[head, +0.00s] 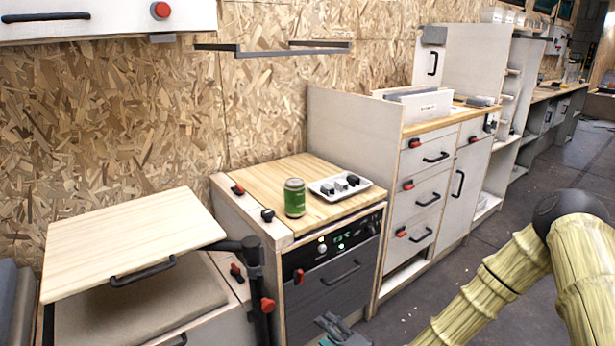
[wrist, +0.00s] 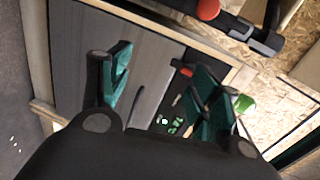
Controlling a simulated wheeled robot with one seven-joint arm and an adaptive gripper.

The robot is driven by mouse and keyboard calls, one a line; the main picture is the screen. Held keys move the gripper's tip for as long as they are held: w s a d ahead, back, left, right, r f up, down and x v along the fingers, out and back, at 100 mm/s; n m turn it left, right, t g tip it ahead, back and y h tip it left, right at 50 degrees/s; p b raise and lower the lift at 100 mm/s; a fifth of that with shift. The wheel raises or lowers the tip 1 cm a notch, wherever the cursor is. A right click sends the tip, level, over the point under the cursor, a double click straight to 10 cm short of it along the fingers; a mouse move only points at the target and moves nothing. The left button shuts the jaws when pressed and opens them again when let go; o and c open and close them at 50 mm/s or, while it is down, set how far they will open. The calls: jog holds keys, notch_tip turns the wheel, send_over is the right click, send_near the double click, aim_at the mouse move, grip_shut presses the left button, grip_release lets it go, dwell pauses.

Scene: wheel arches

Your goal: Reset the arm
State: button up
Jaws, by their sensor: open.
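My arm, yellowish and jointed like bamboo, comes in at the right of the head view. My gripper (head: 338,328) shows at the bottom edge of the head view, low in front of the oven cabinet. In the wrist view my gripper (wrist: 160,90) is open, with its two teal-padded fingers wide apart and nothing between them. Behind the fingers is the dark cabinet front (wrist: 140,55) with its lit green display (wrist: 177,126).
A green can (head: 294,197) and a white tray (head: 340,186) with small dark items stand on the wooden counter. A drawer cabinet (head: 432,180) stands to the right. A raised wooden lid (head: 130,240) is at left. The floor at right is mostly clear.

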jog(key=s+f+n+g+h, duration=0.3)
jog(key=s+f+g, duration=0.2)
jog(key=s+f, duration=0.65)
jog(key=s+d+f+n+g+h, duration=0.2)
jog(key=s+d+n+g+h, duration=0.15)
jog(key=s+d, duration=0.7)
jog(key=s+d+f+n+g+h, duration=0.35)
jog(key=s+d, duration=0.25)
jog(key=s, duration=1)
notch_tip(320, 180, up, 25)
jog(key=p, duration=2.5)
jog(key=shift+w+a+r+m, duration=0.15)
jog(key=shift+m, duration=0.15)
